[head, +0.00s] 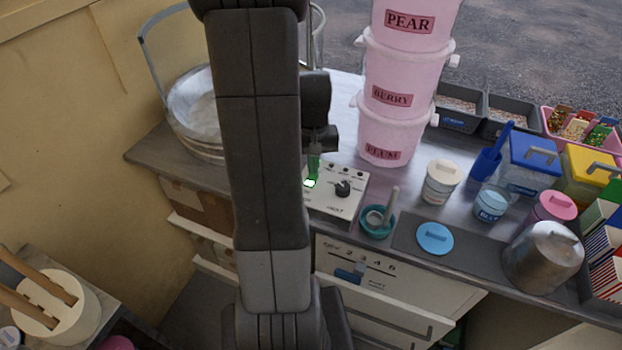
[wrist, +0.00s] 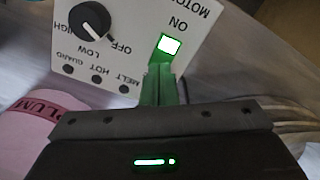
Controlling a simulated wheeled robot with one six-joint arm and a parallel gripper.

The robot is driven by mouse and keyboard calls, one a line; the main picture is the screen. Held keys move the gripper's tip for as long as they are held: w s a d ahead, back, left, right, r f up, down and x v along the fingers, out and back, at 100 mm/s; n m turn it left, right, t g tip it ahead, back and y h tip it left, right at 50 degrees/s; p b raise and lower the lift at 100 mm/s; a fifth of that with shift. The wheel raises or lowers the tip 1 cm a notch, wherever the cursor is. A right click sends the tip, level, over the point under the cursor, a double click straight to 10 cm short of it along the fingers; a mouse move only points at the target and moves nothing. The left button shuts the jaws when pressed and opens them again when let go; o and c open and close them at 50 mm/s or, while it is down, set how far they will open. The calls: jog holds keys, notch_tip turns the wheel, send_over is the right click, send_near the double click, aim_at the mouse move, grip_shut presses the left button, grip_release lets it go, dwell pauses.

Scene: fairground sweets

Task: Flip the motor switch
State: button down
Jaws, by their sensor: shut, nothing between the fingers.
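The white control panel (head: 346,190) sits on the counter. In the wrist view the panel (wrist: 130,20) appears upside down, with MOTOR and ON printed by a small switch. In the head view my gripper (head: 315,172) is over the panel, and my arm hides the panel's left part.
A black knob (wrist: 90,20) marked HIGH, LOW and OFF is beside the switch. Stacked pink tubs (head: 388,135) stand behind the panel. A teal bowl (head: 377,223) is to its right. A large metal pan (head: 190,110) is at the left. A blue lid (head: 435,238) lies on a dark mat.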

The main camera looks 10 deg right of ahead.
jog(key=shift+f+b, duration=0.55)
jog(key=shift+f, duration=0.2)
jog(key=shift+r, duration=0.1)
jog(key=shift+r+p, duration=2.8)
jog(key=shift+r, duration=0.7)
jog(key=shift+f, duration=0.15)
